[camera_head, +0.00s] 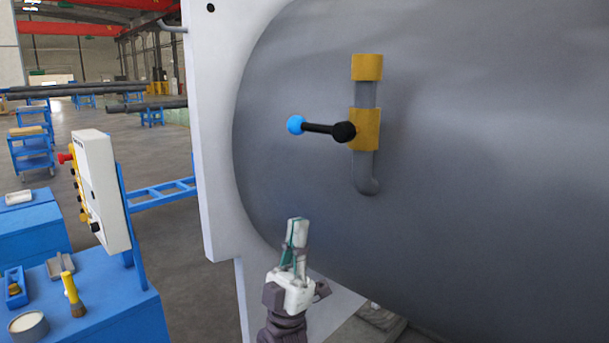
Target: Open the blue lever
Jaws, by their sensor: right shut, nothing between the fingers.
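The lever is a black bar (320,128) with a blue ball knob (296,125) on its left end and a black hub (344,132) on its right end. It lies nearly level, pointing left. The hub sits on a yellow valve body (366,129) on a grey pipe (366,168) fixed to the big grey shell. My right gripper (298,222) is below the knob, pointing up, shut and empty. It is clear of the lever, with an open gap between them. My left gripper does not show.
The grey shell (480,160) fills the right side, with a white flange plate (215,150) at its left. A control box (101,190) and a blue bench (130,305) with a brush (72,294) stand at the left. The space around the knob is free.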

